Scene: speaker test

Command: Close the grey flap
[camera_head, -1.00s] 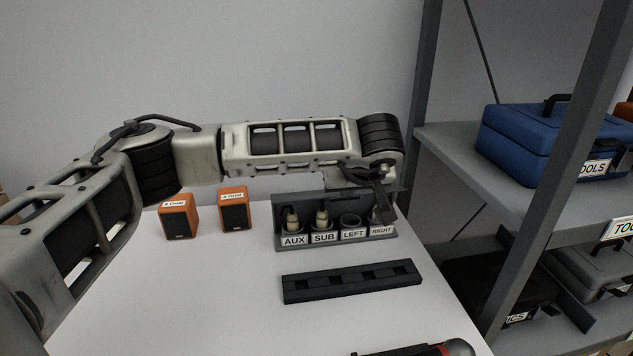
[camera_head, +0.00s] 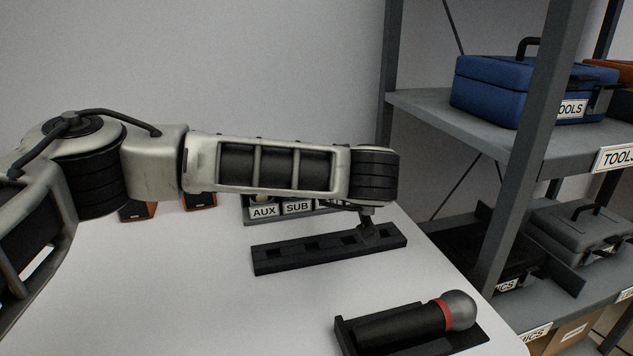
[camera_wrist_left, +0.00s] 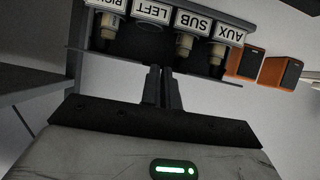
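A dark grey box with sockets labelled AUX, SUB, LEFT and RIGHT (camera_head: 249,221) stands at the back of the white table, mostly hidden behind my left arm. In the left wrist view the box (camera_wrist_left: 110,62) appears upside down at the top. Plugs show at AUX, SUB and RIGHT; LEFT looks empty. I cannot clearly tell which of its grey panels is the flap. My left gripper (camera_head: 369,232) points down in front of the box, above the black slotted bar. Its fingers (camera_wrist_left: 161,90) are together with nothing visible between them. My right gripper is out of view.
The black slotted bar (camera_head: 290,257) lies in front of the box. A microphone (camera_head: 400,324) rests on a black holder nearer the front. Two orange speakers (camera_wrist_left: 247,62) stand beside the box. A shelf rack with a blue toolbox (camera_head: 490,92) is at the right.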

